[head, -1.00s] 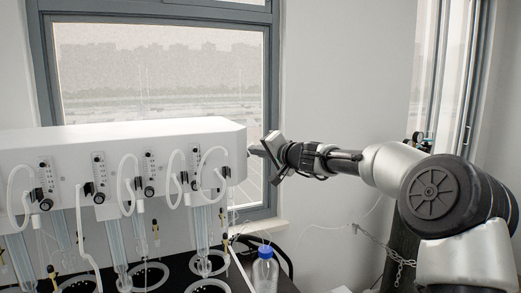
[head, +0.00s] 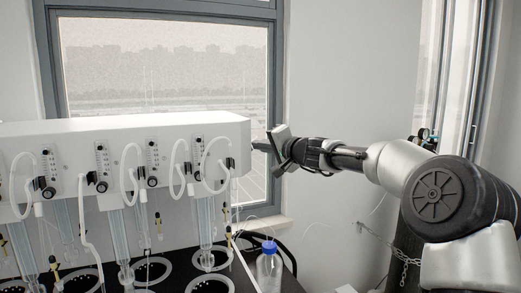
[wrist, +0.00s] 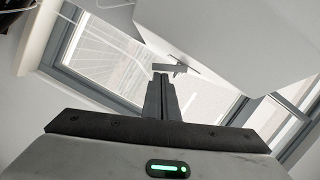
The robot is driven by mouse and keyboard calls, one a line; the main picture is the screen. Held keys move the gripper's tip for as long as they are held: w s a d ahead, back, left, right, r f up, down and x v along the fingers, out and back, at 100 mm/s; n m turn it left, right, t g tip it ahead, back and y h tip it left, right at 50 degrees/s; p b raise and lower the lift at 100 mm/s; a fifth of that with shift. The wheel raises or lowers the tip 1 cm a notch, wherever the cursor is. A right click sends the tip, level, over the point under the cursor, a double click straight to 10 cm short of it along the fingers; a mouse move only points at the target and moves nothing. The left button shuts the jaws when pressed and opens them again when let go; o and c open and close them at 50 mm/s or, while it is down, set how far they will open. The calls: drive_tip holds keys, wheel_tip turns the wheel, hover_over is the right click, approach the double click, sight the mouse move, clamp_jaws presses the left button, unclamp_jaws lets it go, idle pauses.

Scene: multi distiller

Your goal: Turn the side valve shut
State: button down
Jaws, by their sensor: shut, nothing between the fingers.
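The distiller is a long white housing (head: 120,130) with its right end facing my gripper (head: 258,146). My gripper is shut and empty, its fingertips close beside that right end. In the wrist view, my gripper's fingers (wrist: 160,84) are together and point at a small grey bar-like piece (wrist: 170,68), which looks like the side valve's handle. The tips appear at or very near this piece; I cannot tell whether they touch. In the head view the side valve is not clearly visible, being on the end face behind my fingers. The white housing (wrist: 225,35) also fills the wrist view's upper right.
Several flow meters with black knobs, white hoses and glass tubes line the distiller's front. A blue-capped bottle (head: 268,265) stands on the black bench below my gripper. A window (head: 165,65) lies behind.

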drive_tip(key=m+b, duration=0.1)
drive_tip(key=b, duration=0.1)
drive_tip(key=f+m+b, duration=0.1)
drive_tip(key=b, duration=0.2)
drive_tip(key=a+m+b, duration=0.1)
drive_tip(key=m+b, duration=0.1)
drive_tip(key=shift+s+a+f+t+y+b, duration=0.1)
drive_tip(key=shift+s+f+t+y+b, duration=0.1)
drive_tip(key=shift+f+t+y+b, duration=0.15)
drive_tip(key=shift+r+m, duration=0.15)
drive_tip(key=shift+m, duration=0.15)
